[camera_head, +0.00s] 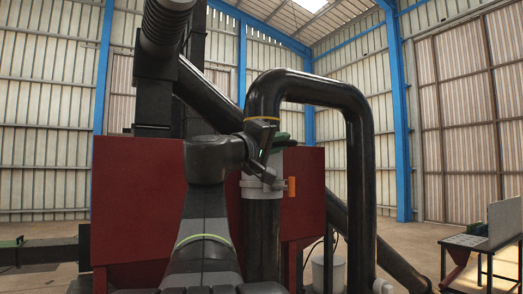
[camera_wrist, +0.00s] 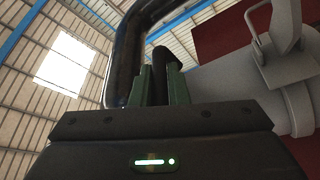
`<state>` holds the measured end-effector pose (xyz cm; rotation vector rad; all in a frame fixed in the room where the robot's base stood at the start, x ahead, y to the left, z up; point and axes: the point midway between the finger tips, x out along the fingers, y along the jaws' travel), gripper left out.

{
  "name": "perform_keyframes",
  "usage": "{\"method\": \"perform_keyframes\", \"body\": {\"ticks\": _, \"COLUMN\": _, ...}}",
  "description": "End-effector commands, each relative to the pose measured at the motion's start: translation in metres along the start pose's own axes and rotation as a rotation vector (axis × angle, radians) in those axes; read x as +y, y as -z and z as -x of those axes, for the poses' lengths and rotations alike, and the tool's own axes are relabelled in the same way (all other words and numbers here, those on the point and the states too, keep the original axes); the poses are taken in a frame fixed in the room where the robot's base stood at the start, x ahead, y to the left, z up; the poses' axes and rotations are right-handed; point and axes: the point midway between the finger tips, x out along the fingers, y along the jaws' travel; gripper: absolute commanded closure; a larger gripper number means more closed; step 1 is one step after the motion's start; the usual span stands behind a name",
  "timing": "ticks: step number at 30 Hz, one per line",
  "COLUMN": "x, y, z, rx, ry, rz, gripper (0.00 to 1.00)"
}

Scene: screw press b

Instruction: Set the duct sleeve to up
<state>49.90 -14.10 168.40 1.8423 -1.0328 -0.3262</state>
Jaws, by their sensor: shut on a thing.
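The duct sleeve (camera_head: 262,191) is a light grey collar around the upright black duct, with an orange tab (camera_head: 291,187) on its right. In the wrist view, a large grey cylinder (camera_wrist: 229,88), apparently the sleeve, lies at the right with a metal latch loop (camera_wrist: 258,34) on it. My gripper (camera_head: 283,138) is just above the collar in the head view and partly covers the sleeve's upper part. In the wrist view, the green fingers of my gripper (camera_wrist: 161,75) are shut on a dark bar (camera_wrist: 159,88) between them. Where the bar joins the sleeve is hidden.
A black bent pipe (camera_head: 358,125) arches above and down the right side of the sleeve. A dark red housing (camera_head: 135,200) stands behind. A white bucket (camera_head: 322,271) stands low at the right, and a metal table (camera_head: 480,243) is farther right with open floor before it.

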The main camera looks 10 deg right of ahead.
Motion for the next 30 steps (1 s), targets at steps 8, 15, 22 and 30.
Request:
{"method": "perform_keyframes", "body": {"ticks": 8, "x": 0.032, "y": 0.019, "z": -0.007, "rx": 0.004, "ry": -0.004, "rz": -0.003, "gripper": 1.00}}
{"method": "perform_keyframes", "body": {"ticks": 15, "x": 0.034, "y": 0.019, "z": -0.006, "rx": 0.008, "ry": -0.007, "rz": -0.006, "gripper": 1.00}}
{"method": "perform_keyframes", "body": {"ticks": 22, "x": 0.033, "y": 0.018, "z": -0.006, "rx": 0.005, "ry": -0.005, "rz": -0.004, "gripper": 0.64}}
{"method": "perform_keyframes", "body": {"ticks": 30, "x": 0.030, "y": 0.018, "z": -0.002, "rx": 0.005, "ry": -0.002, "rz": -0.003, "gripper": 0.64}}
